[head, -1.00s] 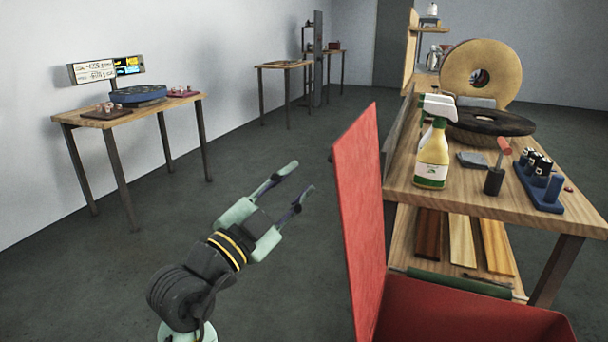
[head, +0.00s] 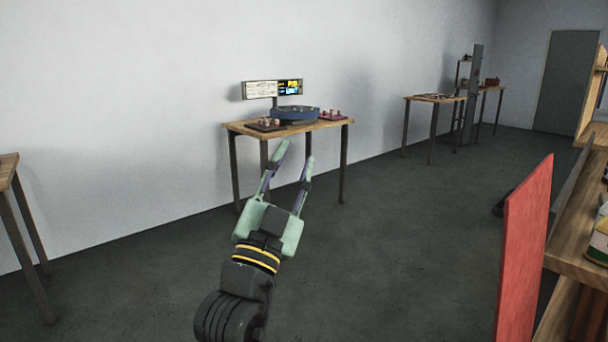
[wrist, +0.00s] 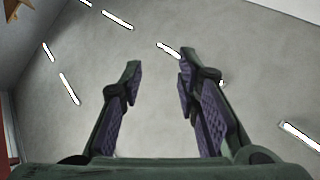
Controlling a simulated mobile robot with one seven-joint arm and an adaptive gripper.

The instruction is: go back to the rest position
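My gripper (head: 295,153) is in the head view, left of the middle, raised above the grey floor with its fingers pointing up and away. Its two pale green fingers stand apart with nothing between them. In the wrist view my gripper (wrist: 157,72) is also open and empty, against a pale grey surface with bright white light strips. The lower part of my arm is cut off by the bottom edge of the head view.
A red panel (head: 524,250) and a wooden workbench (head: 570,245) are at the right. Another table (head: 8,170) is at the left edge. The floor between is clear.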

